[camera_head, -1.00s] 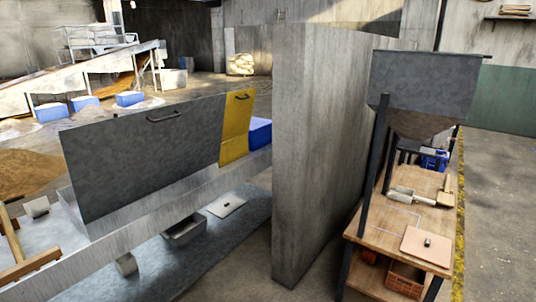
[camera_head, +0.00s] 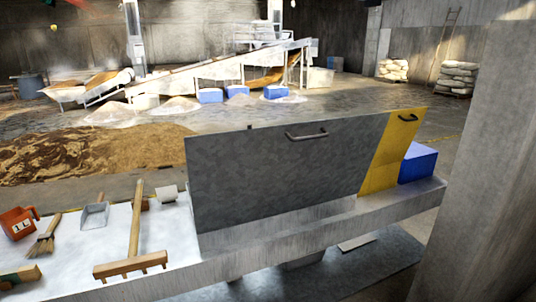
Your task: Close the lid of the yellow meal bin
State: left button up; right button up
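A yellow lid (camera_head: 392,150) with a dark handle stands raised at the right end of the long concrete counter, so the yellow meal bin appears open. A wide grey lid (camera_head: 285,172) with a dark handle stands raised just left of it and covers part of the yellow panel's left side. The bin's opening is mostly hidden from this angle. Neither of my grippers is in view.
A blue box (camera_head: 418,163) sits right of the yellow lid. A concrete pillar (camera_head: 485,170) stands at the right. A wooden rake (camera_head: 133,235), scoop (camera_head: 96,215), brush (camera_head: 45,238) and orange jug (camera_head: 18,222) lie on the counter's left part. Floor behind holds grain.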

aim_at(401, 129)
jog(key=i+j+u, duration=0.15)
jog(key=i+u, duration=0.85)
